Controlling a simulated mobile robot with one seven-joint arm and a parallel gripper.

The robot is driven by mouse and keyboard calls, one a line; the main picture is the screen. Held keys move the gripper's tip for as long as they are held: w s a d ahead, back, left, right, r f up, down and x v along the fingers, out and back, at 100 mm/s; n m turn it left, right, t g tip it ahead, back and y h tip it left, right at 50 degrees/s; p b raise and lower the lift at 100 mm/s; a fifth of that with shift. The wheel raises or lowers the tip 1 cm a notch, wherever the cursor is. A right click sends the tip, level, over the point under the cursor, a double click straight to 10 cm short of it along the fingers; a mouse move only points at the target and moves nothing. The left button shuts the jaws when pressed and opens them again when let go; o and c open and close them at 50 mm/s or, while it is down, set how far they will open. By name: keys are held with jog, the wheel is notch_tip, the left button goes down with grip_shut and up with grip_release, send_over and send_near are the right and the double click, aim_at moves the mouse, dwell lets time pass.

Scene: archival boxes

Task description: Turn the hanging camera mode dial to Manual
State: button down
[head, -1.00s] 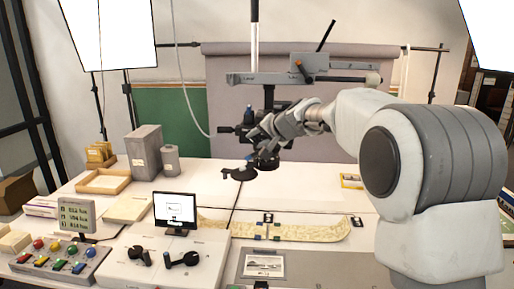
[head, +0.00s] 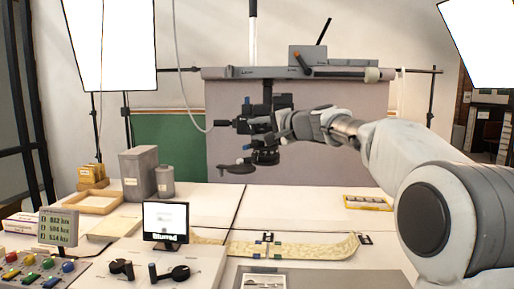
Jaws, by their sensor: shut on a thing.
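The black hanging camera (head: 282,101) is mounted under a grey overhead rail, with its lens (head: 265,157) facing down. My gripper (head: 268,126) reaches in from the right at the camera's side and is shut on a part of it. The fingers cover that part, and it appears to be the mode dial; its markings and setting cannot be read. A monitor (head: 166,221) on the table shows a pale picture and the word "Blurred".
The overhead rail (head: 300,73) runs above the camera. A dark disc on an arm (head: 237,167) hangs left of the lens. Below lie a pale curved strip (head: 300,246), a control panel with coloured buttons (head: 45,268) and grey boxes (head: 138,172). The table's back middle is clear.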

jog(key=shift+f+m+t+y+b, duration=0.4)
jog(key=shift+m+y+b, duration=0.25)
jog(key=shift+b, duration=1.6)
jog(key=shift+r+m+b, duration=0.2)
jog(key=shift+m+b, duration=0.05)
jog(key=shift+b, duration=0.2)
jog(key=c, duration=0.5)
grip_release()
jog(key=b+v, duration=0.2)
jog(key=v, duration=1.5)
jog(key=shift+s+f, duration=0.25)
jog(key=shift+f, duration=0.05)
jog(key=shift+d, duration=0.1)
